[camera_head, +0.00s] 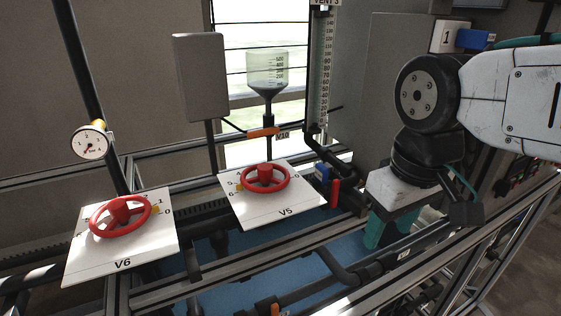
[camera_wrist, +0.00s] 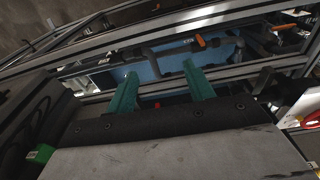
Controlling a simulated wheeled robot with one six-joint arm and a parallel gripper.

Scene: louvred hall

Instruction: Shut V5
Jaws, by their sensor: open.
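The V5 valve is a red handwheel (camera_head: 265,179) on a white plate marked V5 (camera_head: 284,212), in the middle of the head view. A yellow pointer shows at the wheel's left, by the plate's numbers, near 5. My gripper (camera_head: 385,240) is to the right of the V5 plate, pointing down over the frame, apart from the wheel. In the wrist view its two green fingers (camera_wrist: 160,88) are spread with nothing between them.
A similar red wheel (camera_head: 121,216) sits on the V6 plate (camera_head: 122,264) at the left. A red handle (camera_head: 335,192) and a blue part stand between V5 and my gripper. A gauge (camera_head: 90,142), a funnel (camera_head: 267,70) and metal rails (camera_head: 240,268) surround the plates.

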